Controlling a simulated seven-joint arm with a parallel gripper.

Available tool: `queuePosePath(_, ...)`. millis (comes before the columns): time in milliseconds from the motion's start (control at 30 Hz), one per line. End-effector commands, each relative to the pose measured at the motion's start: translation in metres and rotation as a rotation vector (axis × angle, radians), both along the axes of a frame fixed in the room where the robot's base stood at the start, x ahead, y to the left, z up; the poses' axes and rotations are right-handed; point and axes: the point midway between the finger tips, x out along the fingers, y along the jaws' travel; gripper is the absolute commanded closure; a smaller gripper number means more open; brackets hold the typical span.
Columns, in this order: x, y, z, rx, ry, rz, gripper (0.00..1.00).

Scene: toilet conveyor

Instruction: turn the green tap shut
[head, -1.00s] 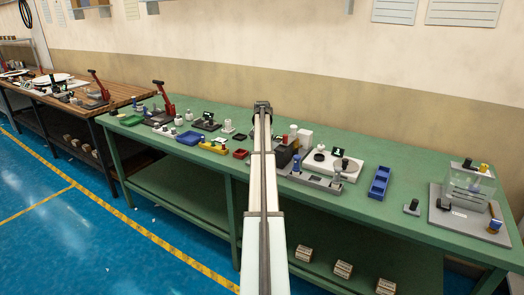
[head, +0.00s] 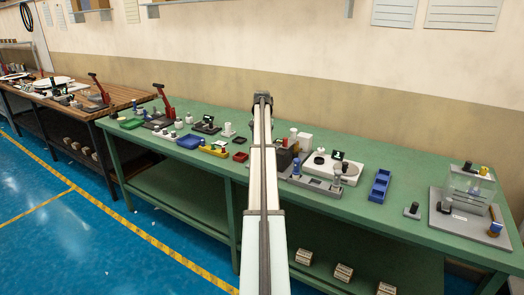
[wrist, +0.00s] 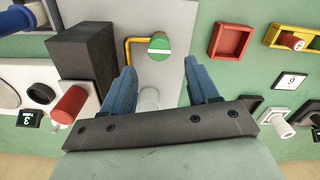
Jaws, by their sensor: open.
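The green tap (wrist: 159,44) shows in the wrist view as a round green knob with a pale bar across it, beside a bent yellow pipe (wrist: 128,48) on a light grey plate (wrist: 172,76). My gripper (wrist: 160,72) has two blue fingers spread apart with nothing between them. The tap lies just beyond the fingertips, roughly centred between them in the picture; no contact shows. In the head view my gripper (head: 263,98) is over the middle of the green bench, and my arm hides the tap.
A dark block (wrist: 84,58) stands left of the tap in the wrist view, with a red-and-white cylinder (wrist: 70,103) nearby. A red tray (wrist: 231,41) and a yellow tray (wrist: 285,36) lie to the right. Bare green bench (head: 335,205) shows along the front right.

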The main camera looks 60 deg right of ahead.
Motion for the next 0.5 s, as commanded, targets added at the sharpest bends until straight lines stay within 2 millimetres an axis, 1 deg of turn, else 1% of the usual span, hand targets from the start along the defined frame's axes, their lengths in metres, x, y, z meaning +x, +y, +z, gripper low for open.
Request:
queuePosePath(33,0.001,-0.001,0.012,-0.001,0.0,0.0,0.41)
queuePosePath(200,0.001,-0.001,0.043,-0.001,0.0,0.0,0.41)
queuePosePath(400,0.0,-0.001,0.067,0.0,0.0,0.0,0.41)
queuePosePath(500,0.0,0.0,0.074,0.0,0.0,0.0,0.41)
